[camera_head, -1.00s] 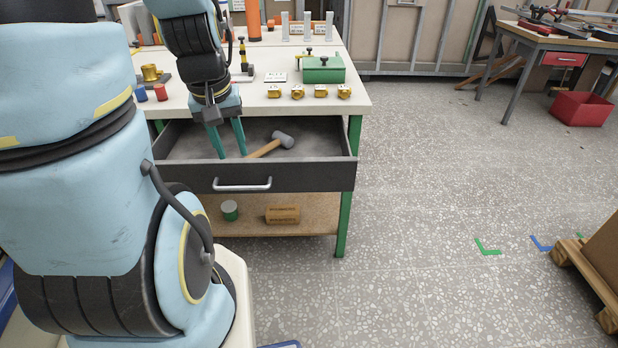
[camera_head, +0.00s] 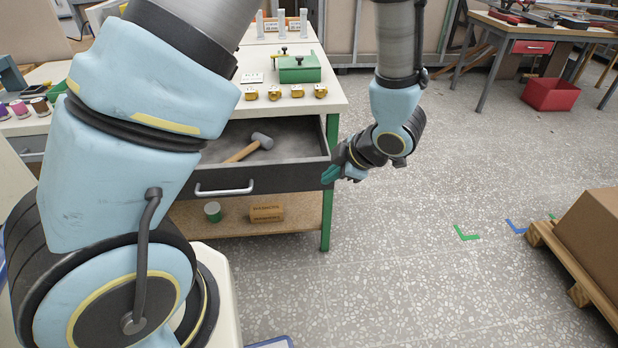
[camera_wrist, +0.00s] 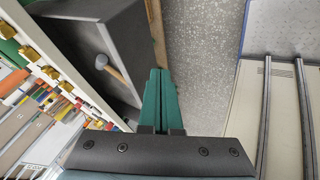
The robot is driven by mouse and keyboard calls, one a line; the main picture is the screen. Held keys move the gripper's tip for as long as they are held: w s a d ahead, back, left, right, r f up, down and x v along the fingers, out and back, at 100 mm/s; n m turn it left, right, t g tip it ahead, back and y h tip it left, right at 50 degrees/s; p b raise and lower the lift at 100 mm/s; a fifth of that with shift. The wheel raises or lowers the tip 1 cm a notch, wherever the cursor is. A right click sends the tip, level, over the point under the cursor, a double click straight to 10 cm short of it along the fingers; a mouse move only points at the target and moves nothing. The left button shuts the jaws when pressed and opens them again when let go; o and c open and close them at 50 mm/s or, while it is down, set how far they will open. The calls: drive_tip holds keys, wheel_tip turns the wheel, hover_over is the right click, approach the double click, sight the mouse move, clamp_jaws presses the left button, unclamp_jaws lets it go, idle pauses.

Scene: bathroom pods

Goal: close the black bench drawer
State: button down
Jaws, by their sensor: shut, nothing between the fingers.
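The black bench drawer (camera_head: 283,178) is pulled open under the white-topped workbench. Its grey bar handle (camera_head: 224,188) is on the front panel. A mallet (camera_head: 249,146) with a grey head and wooden handle lies inside; it also shows in the wrist view (camera_wrist: 112,68). My gripper (camera_head: 328,175) is at the right end of the drawer's front panel, outside the drawer. Its green fingers (camera_wrist: 160,74) are together and empty, pointing toward the drawer (camera_wrist: 128,35) in the wrist view. I cannot tell whether they touch it.
A green box (camera_head: 299,69) and several brass parts (camera_head: 297,91) sit on the bench top. A lower shelf (camera_head: 297,213) holds a can (camera_head: 212,211) and a wooden block (camera_head: 266,213). A pallet with a carton (camera_head: 590,240) stands at right. Floor between is clear.

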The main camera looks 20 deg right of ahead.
drive_tip(key=p, duration=0.1)
approach(300, 186)
drive_tip(key=f, duration=0.1)
drive_tip(key=a+f, duration=0.1)
drive_tip(key=w+f, duration=0.1)
drive_tip(key=shift+a+f, duration=0.15)
drive_tip(key=shift+w+f+p, duration=0.15)
drive_tip(key=shift+w+p, duration=0.15)
drive_tip(key=shift+w, duration=0.45)
